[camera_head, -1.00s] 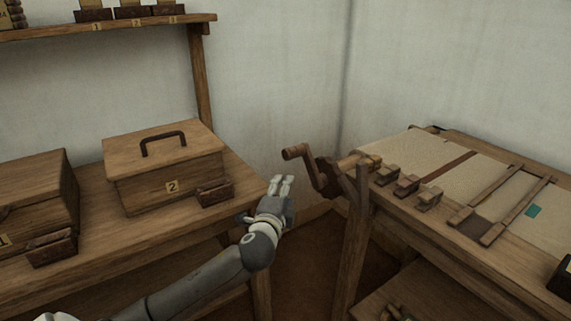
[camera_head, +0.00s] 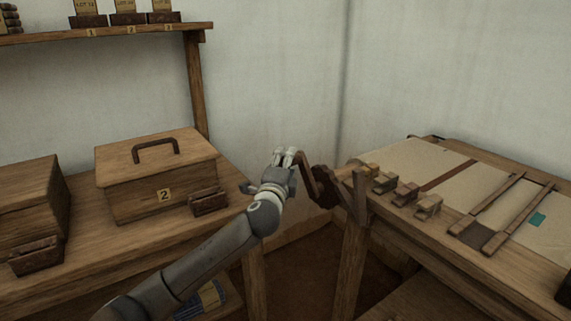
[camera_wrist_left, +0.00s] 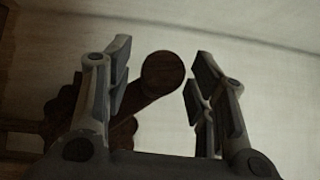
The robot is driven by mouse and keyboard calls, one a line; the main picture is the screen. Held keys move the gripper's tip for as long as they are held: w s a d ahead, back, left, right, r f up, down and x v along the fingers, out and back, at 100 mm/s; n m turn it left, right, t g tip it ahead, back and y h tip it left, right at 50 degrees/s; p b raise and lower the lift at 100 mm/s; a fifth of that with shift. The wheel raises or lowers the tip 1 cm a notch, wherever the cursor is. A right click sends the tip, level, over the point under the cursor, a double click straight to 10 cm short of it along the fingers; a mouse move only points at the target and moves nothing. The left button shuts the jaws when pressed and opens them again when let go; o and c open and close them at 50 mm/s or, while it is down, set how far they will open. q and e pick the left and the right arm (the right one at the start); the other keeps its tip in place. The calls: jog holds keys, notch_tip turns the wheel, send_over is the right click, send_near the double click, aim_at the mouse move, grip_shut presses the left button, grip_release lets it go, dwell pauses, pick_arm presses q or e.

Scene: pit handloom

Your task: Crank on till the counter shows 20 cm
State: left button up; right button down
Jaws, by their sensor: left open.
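The wooden crank (camera_head: 312,180) sticks out from the left end of the loom (camera_head: 440,165). My left gripper (camera_head: 284,153) is open at the crank's handle end and covers most of the handle in the head view. In the left wrist view, the round handle end (camera_wrist_left: 163,73) lies between the two open fingers (camera_wrist_left: 155,85), with gaps on both sides. The crank arm (camera_wrist_left: 122,130) runs down behind the left finger. I cannot make out a counter or its reading. My right gripper is not in view.
A bench on the left holds a lidded box marked 2 (camera_head: 160,178) with a small dark block (camera_head: 208,201) beside it. Several wooden blocks (camera_head: 405,193) sit along the loom's near edge. A shelf (camera_head: 105,33) hangs at upper left.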

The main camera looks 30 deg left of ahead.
pick_arm(q)
jog(key=shift+w+a, duration=0.2)
jog(key=shift+w, duration=0.3)
grip_shut()
